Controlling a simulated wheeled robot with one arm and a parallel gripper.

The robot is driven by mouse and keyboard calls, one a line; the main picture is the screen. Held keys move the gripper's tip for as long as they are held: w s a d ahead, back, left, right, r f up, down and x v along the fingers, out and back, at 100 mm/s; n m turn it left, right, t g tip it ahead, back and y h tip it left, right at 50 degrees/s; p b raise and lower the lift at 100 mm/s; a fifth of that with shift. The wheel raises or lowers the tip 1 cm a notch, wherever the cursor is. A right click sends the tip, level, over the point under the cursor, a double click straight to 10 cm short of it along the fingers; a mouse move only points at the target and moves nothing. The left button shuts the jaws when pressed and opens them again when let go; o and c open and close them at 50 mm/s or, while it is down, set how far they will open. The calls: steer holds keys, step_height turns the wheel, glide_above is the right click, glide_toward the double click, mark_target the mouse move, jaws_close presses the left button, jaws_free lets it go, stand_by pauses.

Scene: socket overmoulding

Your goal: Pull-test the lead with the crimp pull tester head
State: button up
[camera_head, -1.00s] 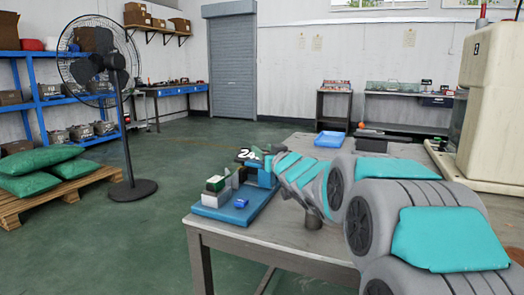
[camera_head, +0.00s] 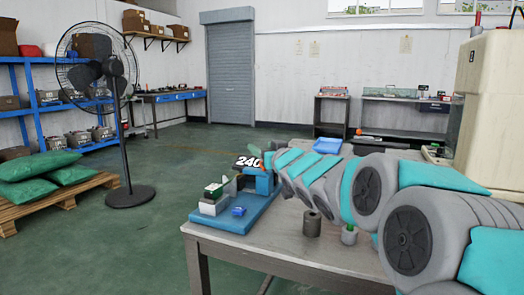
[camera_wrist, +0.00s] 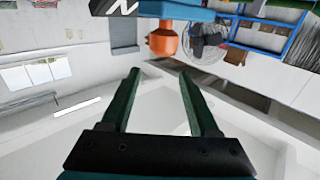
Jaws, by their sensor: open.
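The pull tester stands on a blue base (camera_head: 232,222) at the left end of the table. It has a blue block (camera_head: 265,184) and a dark display (camera_head: 248,162) reading 240. A light grey block with a green part on top (camera_head: 214,192) is on its left side. In the wrist view, part of the display (camera_wrist: 122,6) and an orange knob-like part (camera_wrist: 163,42) show upside down at the top. My gripper (camera_wrist: 160,75) is open, with empty space between its dark green fingers. In the head view my arm hides its fingers. I cannot make out the lead.
A blue tray (camera_head: 327,145) is behind.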

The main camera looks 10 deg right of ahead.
steer(key=s+r, duration=0.1)
steer(key=s, duration=1.2)
steer(key=shift+s+a+r+b, duration=0.15)
steer(key=shift+s+a+b, duration=0.05)
steer(key=shift+a+b, duration=0.25)
steer(key=shift+s, duration=0.1)
